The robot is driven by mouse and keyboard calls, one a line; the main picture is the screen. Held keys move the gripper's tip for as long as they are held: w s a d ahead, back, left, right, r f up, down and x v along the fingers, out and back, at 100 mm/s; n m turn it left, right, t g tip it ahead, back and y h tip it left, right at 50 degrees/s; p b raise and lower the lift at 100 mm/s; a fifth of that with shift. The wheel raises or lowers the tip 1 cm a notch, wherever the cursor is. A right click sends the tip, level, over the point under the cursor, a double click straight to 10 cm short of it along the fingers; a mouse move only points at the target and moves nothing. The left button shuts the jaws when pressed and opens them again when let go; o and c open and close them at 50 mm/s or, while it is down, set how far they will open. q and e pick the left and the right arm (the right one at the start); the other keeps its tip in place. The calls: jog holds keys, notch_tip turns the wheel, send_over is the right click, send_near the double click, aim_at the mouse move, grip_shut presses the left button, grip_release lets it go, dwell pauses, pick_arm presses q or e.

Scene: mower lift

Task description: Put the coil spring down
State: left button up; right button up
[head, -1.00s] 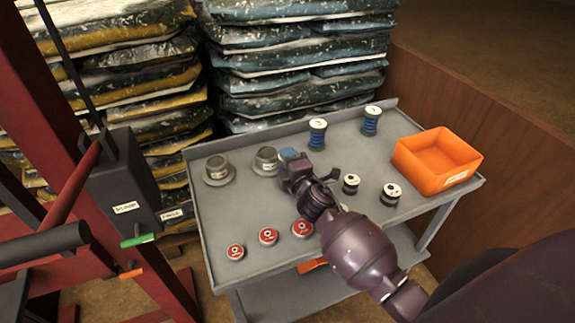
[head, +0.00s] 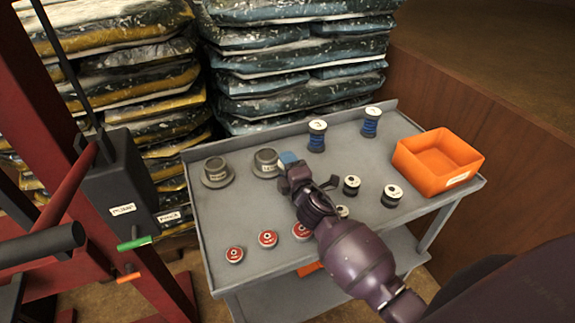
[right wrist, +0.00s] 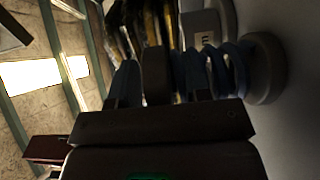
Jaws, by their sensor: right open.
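A blue coil spring (head: 287,159) shows just beyond my right gripper (head: 296,174), beside the right one of two grey flanged cups (head: 267,163). The gripper covers most of it in the head view. In the right wrist view its blue coils (right wrist: 231,66) run up to a round grey base close to the grey surface. My right gripper (right wrist: 150,80) is open, with its dark fingers close around the coils; whether they touch cannot be told. My left gripper is not in view.
The grey cart (head: 245,212) also carries two blue spools (head: 317,136), several black-and-white rollers (head: 392,195), red-topped discs (head: 268,239) and an orange bin (head: 438,160). A red frame (head: 70,130) stands at left. Stacked bags (head: 300,60) rise behind.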

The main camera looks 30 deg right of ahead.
jog(key=shift+r, duration=0.2)
jog(key=s, duration=1)
jog(key=shift+s+a+f, duration=0.1)
jog(key=shift+s+a, duration=0.05)
jog(key=shift+a, duration=0.15)
jog(key=shift+s, duration=0.85)
jog(key=shift+s, duration=0.1)
